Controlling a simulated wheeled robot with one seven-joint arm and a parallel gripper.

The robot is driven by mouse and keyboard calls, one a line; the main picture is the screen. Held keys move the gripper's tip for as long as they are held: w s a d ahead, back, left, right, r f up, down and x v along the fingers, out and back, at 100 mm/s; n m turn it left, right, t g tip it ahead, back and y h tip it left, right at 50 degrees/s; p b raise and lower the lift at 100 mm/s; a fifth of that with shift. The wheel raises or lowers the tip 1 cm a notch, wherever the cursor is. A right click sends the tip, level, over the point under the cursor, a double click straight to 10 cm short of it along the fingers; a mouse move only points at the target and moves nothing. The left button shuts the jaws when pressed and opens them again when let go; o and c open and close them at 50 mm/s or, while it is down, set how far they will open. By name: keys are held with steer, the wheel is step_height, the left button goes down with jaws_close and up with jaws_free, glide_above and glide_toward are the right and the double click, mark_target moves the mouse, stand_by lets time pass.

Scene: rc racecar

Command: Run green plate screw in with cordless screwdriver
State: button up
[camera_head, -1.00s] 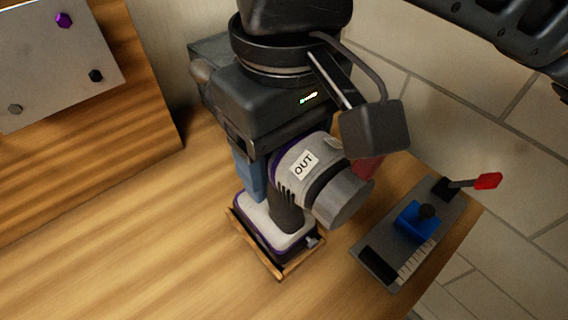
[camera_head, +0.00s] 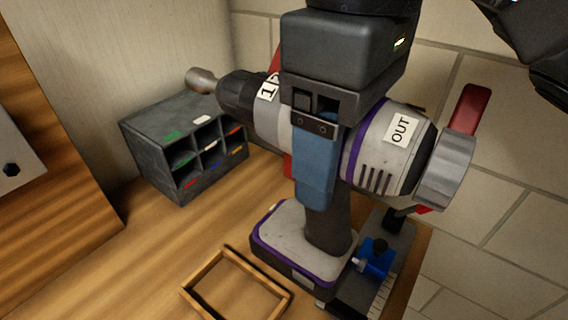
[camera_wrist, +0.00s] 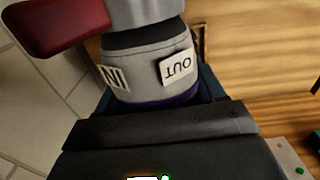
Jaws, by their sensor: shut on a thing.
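The cordless screwdriver (camera_head: 385,150) is grey, black and purple, with an "OUT" label on its rear and its nose pointing left. My gripper (camera_head: 318,175) is shut on it around the upper handle, one blue finger showing on the near side. The screwdriver is upright, its battery base (camera_head: 300,245) above and beside its wooden cradle. In the wrist view its rear body (camera_wrist: 145,60) shows "IN" and "OUT" labels and a red lever (camera_wrist: 60,22). A grey plate (camera_head: 15,150) with a dark screw is cut off at the left edge.
The wooden cradle (camera_head: 203,277) is empty on the bench. A dark rack (camera_head: 150,165) with several coloured-label compartments stands behind, left of centre. A grey fixture with a blue block (camera_head: 375,260) sits partly hidden behind the screwdriver. The front left bench is clear.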

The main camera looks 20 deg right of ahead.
steer(key=shift+s+d+r, duration=0.1)
steer(key=shift+d+r, duration=0.55)
steer(key=shift+r+p, duration=2.1)
steer(key=shift+p, duration=0.35)
steer(key=shift+d+f, duration=0.1)
